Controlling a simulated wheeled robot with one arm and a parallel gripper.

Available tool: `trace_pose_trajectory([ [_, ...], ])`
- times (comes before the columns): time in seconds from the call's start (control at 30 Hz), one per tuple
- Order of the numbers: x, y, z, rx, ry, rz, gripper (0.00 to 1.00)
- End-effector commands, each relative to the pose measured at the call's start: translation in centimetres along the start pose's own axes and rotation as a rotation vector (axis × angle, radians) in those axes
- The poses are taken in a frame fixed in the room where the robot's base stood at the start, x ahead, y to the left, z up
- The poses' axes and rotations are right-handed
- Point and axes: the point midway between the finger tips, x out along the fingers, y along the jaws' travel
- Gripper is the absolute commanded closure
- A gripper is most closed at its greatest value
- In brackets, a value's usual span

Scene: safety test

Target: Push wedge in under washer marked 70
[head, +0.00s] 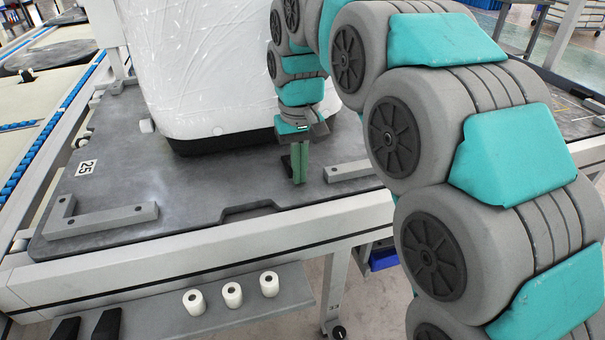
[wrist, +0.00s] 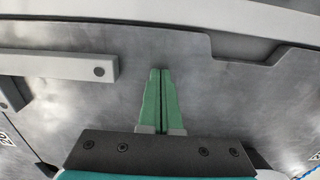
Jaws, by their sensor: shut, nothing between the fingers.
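A tall appliance wrapped in white film (head: 205,70), with a dark base, stands on a grey plate (head: 150,190); it may be the washer. A tag reading 25 (head: 86,167) lies on the plate, and no 70 is readable. Two dark wedge-shaped pieces (head: 106,325) lie at the bottom left on a lower shelf, partly cut off. I cannot tell whether the tips touch the plate.
Grey corner brackets stand on the plate at front left (head: 100,218) and right (head: 347,171). The plate's front edge has a notch (head: 250,210). Three white rolls (head: 232,294) stand on the lower shelf (head: 160,318). The plate between the left bracket and my gripper is clear.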

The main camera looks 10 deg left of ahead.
Motion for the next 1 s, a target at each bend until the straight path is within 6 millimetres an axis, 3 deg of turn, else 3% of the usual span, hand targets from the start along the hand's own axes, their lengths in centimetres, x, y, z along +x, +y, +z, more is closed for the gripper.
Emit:
trace_pose_trajectory([
  [0.6, -0.1, 0.1, -0.9, 0.001, 0.0, 0.0, 1.0],
  [1.0, -0.3, 0.1, -5.5, 0.002, 0.001, 0.001, 1.0],
])
